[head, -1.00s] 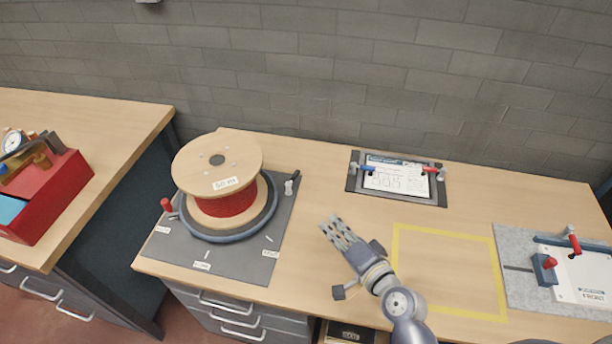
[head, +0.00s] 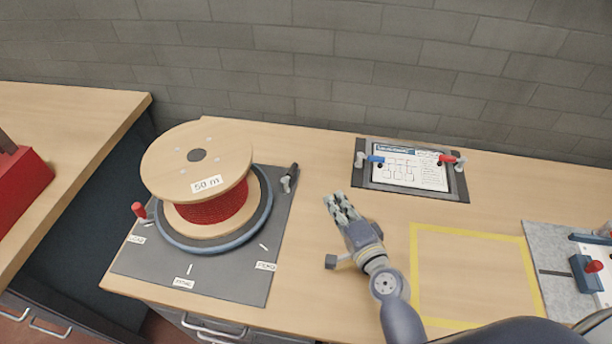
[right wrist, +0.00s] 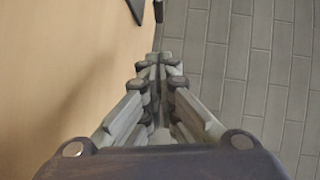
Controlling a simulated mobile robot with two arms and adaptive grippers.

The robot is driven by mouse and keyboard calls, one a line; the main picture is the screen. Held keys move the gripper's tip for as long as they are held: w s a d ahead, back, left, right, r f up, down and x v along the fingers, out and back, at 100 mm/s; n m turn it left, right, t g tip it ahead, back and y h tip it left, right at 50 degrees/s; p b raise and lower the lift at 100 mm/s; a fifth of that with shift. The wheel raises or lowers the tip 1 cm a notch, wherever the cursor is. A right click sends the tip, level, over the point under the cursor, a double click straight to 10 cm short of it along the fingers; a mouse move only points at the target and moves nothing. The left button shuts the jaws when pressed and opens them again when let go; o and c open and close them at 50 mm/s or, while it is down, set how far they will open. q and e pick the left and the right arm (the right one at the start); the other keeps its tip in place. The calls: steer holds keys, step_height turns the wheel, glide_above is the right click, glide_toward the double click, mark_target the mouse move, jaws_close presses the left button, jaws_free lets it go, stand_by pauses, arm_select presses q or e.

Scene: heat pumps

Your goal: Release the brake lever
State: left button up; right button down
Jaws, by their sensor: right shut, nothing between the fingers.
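A large wooden cable spool (head: 200,160) with red cable and a "50 m" label stands on a round blue-grey turntable (head: 262,225) on a dark mat (head: 230,280). A red-knobbed lever (head: 139,210) stands at the turntable's left side. A black-handled lever (head: 291,176) on a light post stands at the mat's far right; which of the two is the brake lever is not labelled legibly. My right gripper (head: 336,200) is shut and empty over the table, right of the black-handled lever and apart from it. Its closed fingers also show in the right wrist view (right wrist: 160,68). My left gripper is out of view.
A clamped drawing board (head: 405,168) lies at the back. A yellow-taped square (head: 470,232) of bare table is right of my arm. A grey fixture mat (head: 550,265) is at the far right. A red toolbox (head: 22,180) sits on the left bench. A block wall closes the back.

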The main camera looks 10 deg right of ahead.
glide_toward(297, 165)
steer(key=w+d+p, duration=0.1)
steer(key=w+d, duration=0.2)
steer(key=shift+d+f, duration=0.1)
steer(key=shift+d, duration=0.05)
steer(key=a, duration=0.1)
steer(key=w+a, duration=0.1)
steer(key=shift+w+a+f, duration=0.3)
steer(key=shift+w+f, duration=0.05)
steer(key=shift+w+a+f, duration=0.1)
steer(key=shift+w+a, duration=0.1)
steer(key=shift+a, duration=0.15)
steer(key=shift+w+f+n+y+b, duration=0.1)
steer(key=shift+w+n+y+b, duration=0.15)
steer(key=shift+b, duration=0.2)
steer(key=shift+w+a+n+y+b, duration=0.3)
steer(key=shift+w+n+y+b, duration=0.1)
steer(key=shift+n+y+b, duration=0.3)
steer(key=shift+w+m, duration=0.15)
steer(key=shift+m, duration=0.1)
steer(key=shift+a, duration=0.1)
